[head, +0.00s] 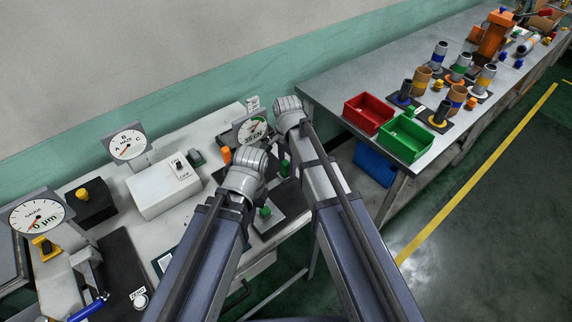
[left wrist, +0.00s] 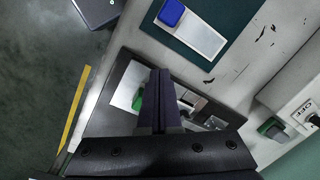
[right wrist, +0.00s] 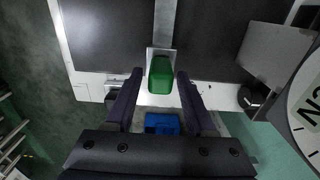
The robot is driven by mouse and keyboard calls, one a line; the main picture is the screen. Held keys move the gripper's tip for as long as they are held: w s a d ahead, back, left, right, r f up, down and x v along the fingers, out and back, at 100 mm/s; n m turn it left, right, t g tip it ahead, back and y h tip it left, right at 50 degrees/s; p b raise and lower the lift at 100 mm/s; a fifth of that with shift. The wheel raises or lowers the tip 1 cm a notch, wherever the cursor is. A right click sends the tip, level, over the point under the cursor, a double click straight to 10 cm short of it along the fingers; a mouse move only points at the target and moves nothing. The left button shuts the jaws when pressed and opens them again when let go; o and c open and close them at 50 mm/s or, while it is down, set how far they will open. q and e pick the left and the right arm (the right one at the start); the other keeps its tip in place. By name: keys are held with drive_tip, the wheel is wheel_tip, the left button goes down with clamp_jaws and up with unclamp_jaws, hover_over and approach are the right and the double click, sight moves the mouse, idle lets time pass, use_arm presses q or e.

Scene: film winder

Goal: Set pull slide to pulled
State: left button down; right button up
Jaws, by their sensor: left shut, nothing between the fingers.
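A green handle (right wrist: 160,82) sits on a pale metal strip (right wrist: 165,22) between dark plates in the right wrist view. It looks like the pull slide's grip. My right gripper (right wrist: 159,71) is open, with one finger on each side of the green handle and a gap visible at both sides. My left gripper (left wrist: 160,72) is shut and empty over a dark plate (left wrist: 128,72) with a pale window. In the head view my wrists cover much of this area; a green piece (head: 285,167) shows between my arms and the fingers are hidden.
A dial gauge (head: 252,129) stands close to my right gripper. A white switch box (head: 164,187) and another green knob (head: 265,211) are nearby. At right, a bench holds a red bin (head: 368,113) and green bin (head: 408,137).

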drive_tip(key=shift+o, duration=0.4)
drive_tip(key=shift+s+a, duration=0.1)
wheel_tip(320, 180, up, 8)
drive_tip(key=p, duration=0.8)
use_arm(q)
wheel_tip(320, 180, up, 8)
drive_tip(key=shift+f, duration=0.15)
use_arm(e)
drive_tip(key=shift+f, duration=0.1)
drive_tip(key=shift+s, duration=0.35)
use_arm(q)
drive_tip(key=shift+f+b, duration=0.45)
drive_tip(key=shift+b, duration=0.1)
use_arm(e)
drive_tip(key=s+n+h, duration=0.1)
drive_tip(key=s+n, duration=1.4)
drive_tip(key=s, duration=0.1)
drive_tip(key=shift+s+d+f, duration=0.2)
drive_tip(key=shift+s+f, duration=0.2)
